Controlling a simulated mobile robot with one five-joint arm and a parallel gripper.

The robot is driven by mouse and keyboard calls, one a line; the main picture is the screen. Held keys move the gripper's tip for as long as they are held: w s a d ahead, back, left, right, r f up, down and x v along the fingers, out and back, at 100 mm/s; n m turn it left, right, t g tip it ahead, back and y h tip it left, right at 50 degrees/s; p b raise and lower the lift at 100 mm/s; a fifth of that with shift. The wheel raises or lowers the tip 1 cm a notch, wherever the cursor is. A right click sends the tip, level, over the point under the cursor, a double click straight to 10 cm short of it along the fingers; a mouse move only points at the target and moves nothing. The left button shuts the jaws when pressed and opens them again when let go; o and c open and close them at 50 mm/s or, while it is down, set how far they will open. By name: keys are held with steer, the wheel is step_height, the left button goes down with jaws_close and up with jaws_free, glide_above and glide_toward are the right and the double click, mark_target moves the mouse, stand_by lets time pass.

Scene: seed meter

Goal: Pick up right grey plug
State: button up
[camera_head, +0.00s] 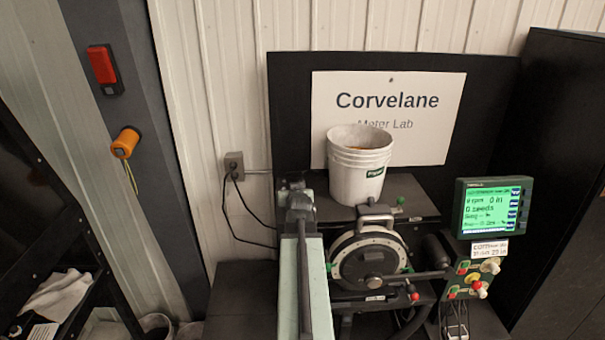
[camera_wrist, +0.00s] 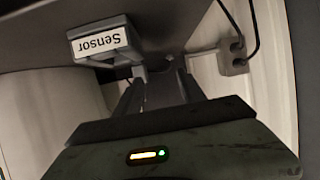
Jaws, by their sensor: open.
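A small grey outlet box (camera_head: 234,164) is on the ribbed wall left of the bench, with dark cords hanging from it. The plugs on it are too small to tell apart in the head view. In the wrist view, upside down, the outlet (camera_wrist: 233,62) is at upper right, with a plug (camera_wrist: 237,46) and its black cord on it. I cannot tell for sure which plug is the right grey one. My gripper (camera_wrist: 157,72) is open and empty, apart from the outlet and plugs.
A box labelled Sensor (camera_wrist: 104,42) is close to my fingers in the wrist view. A white bucket (camera_head: 359,168) stands on the bench behind the round seed meter (camera_head: 371,262). A lit monitor (camera_head: 491,208) is at right.

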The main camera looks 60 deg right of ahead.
steer(key=s+d, duration=0.1)
steer(key=s+d+r, duration=0.1)
steer(key=s, duration=0.1)
steer(key=shift+d+m+h, duration=0.1)
steer(key=shift+m+h, duration=0.2)
steer(key=shift+f+b+x, duration=0.2)
steer(key=shift+b+x, duration=0.35)
steer(key=shift+x, duration=0.7)
steer(key=shift+g, duration=0.3)
steer(key=b+x, duration=0.2)
steer(key=x, duration=0.3)
steer(key=shift+w+d+f, duration=0.1)
steer(key=shift+d, duration=0.05)
jaws_close()
